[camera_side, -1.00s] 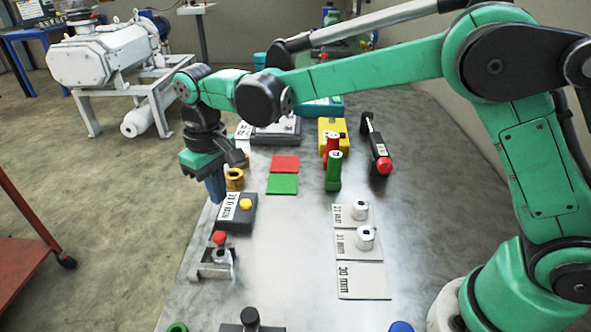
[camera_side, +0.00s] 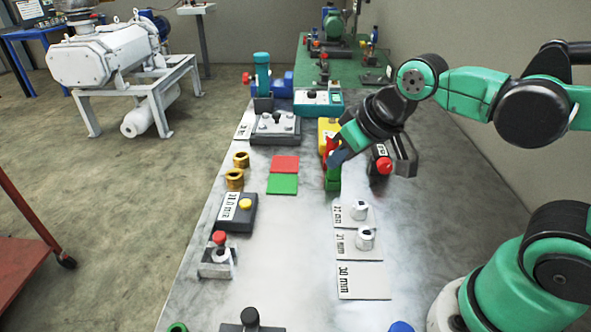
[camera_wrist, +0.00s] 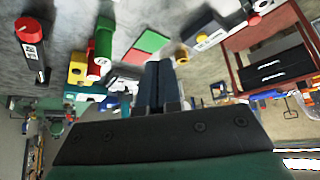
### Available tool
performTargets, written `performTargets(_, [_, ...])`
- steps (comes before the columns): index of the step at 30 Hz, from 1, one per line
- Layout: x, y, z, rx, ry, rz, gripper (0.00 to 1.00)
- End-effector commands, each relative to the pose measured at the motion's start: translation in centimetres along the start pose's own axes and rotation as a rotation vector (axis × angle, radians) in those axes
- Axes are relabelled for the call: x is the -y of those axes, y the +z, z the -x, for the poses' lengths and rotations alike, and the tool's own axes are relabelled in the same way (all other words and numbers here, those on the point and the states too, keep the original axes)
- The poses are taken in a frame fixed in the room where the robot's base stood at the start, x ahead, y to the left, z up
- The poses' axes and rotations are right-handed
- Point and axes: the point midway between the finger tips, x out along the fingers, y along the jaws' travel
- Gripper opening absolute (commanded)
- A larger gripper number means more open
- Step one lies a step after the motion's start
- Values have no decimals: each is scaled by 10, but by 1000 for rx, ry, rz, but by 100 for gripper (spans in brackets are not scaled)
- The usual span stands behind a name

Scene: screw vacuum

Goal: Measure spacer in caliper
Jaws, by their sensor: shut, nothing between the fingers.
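A caliper (camera_side: 204,270) with a red knob (camera_side: 219,237) stands at the table's left edge, and a metal spacer (camera_side: 224,256) appears to sit in it. The dark readout box (camera_side: 236,213) behind it has a yellow button and a sideways mm reading too small to read surely. Two more silver spacers stand on white labelled plates at right, one on the rear plate (camera_side: 360,211) and one on the middle plate (camera_side: 365,239). The front 30 mm plate (camera_side: 362,283) is bare. My gripper (camera_side: 337,158) is shut and empty by the red and green cylinders; its fingers also show in the wrist view (camera_wrist: 160,66).
The green cylinder (camera_side: 333,179) is partly behind my gripper. A black device with a red knob (camera_side: 384,164) lies to its right. Red (camera_side: 285,163) and green (camera_side: 282,184) pads and brass rings (camera_side: 234,179) lie left. The table's middle front is clear.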

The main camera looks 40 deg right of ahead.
Motion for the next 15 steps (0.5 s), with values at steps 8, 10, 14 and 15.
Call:
performTargets(8, [-9,15,-1,-54,18,-17,0])
performTargets(10, [-9,14,-1,-54,18,-17,0])
performTargets(14, [-8,14,-1,-53,18,-16,0])
performTargets(15, [-8,14,-1,-53,18,-16,0])
